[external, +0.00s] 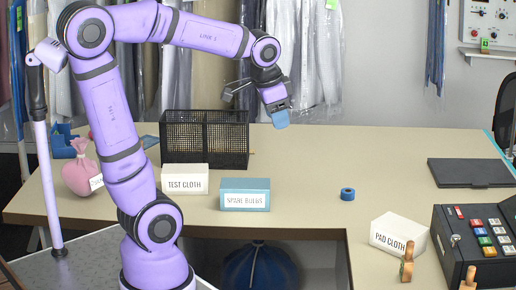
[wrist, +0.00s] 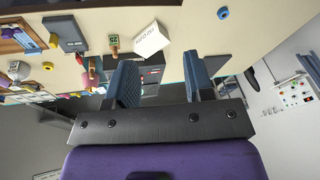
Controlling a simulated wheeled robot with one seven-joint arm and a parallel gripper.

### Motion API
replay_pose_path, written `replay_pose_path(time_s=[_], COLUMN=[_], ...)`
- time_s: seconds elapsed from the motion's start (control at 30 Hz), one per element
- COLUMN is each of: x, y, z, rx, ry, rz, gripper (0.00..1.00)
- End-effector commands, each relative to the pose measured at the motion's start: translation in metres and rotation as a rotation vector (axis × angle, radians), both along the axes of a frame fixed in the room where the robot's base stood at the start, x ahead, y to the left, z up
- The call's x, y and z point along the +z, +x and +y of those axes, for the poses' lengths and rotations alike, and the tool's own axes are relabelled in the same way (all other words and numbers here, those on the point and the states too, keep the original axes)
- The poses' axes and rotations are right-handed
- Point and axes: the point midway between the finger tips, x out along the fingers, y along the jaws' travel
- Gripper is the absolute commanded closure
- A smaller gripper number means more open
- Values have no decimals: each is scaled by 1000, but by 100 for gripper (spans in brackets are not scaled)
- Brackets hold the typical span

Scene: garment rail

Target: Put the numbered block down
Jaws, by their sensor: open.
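My gripper (external: 275,108) is raised above the back of the table, clear of the tabletop. In the wrist view its two blue fingers (wrist: 161,64) stand wide apart, with nothing held between them. A small block with a green face and what looks like a number (wrist: 112,43) is on the table beside the white PAD CLOTH box (wrist: 150,40). In the external view a small wooden piece (external: 407,262) stands in front of that box (external: 398,232). A small green tag or block (external: 485,45) is on the wall shelf; its marking is too small to read.
A black mesh basket (external: 205,138), a TEST CLOTH box (external: 185,179) and a blue SPARE BULBS box (external: 245,194) stand left of centre. Blue tape (external: 347,194) lies to the right. A black button console (external: 475,245) fills the right front. The table's middle is bare.

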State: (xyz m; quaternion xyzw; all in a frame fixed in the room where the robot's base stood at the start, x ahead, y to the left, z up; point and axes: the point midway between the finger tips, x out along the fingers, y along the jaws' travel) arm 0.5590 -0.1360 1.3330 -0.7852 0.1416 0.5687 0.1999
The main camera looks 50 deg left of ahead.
Motion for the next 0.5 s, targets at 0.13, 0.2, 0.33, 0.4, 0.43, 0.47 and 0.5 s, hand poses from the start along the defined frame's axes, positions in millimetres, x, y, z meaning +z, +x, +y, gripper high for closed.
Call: replay_pose_path(time_s=[0.13, 0.2, 0.33, 0.4, 0.43, 0.47, 0.5], x=[2, 0, -6, -10, -12, -13, -14], y=[-48, -68, -100, -112, -117, -120, -124], z=[31, 42, 56, 62, 63, 64, 66], rx=[162, 234, 345, 392, 406, 420, 434], ry=[-57, -87, -136, -158, -165, -172, -180], rz=[-54, -76, -111, -124, -128, -131, -137], gripper=[52, 52, 52, 52, 52, 52, 52])
